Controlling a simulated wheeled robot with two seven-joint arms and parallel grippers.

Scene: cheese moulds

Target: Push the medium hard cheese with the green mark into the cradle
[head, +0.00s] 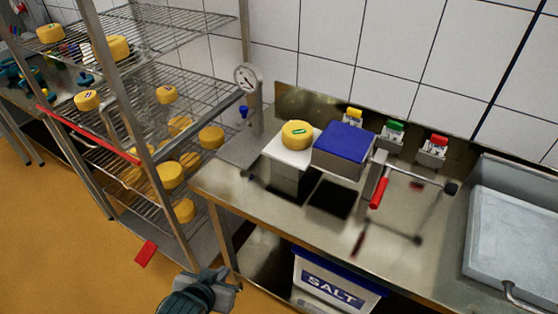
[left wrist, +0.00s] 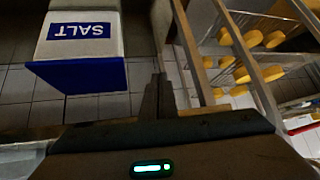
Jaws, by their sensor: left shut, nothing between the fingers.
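I cannot tell which part is the cradle. My left gripper (head: 226,290) is low, in front of the table's edge and well away from the cheese. Its fingers (left wrist: 158,95) are shut and empty in the left wrist view. My right gripper is not in view.
A wire rack (head: 165,75) with several other yellow cheeses stands at the left. A salt bin (head: 332,283) is under the table. Yellow, green and red switches (head: 393,132) line the back. The table's front is mostly clear.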

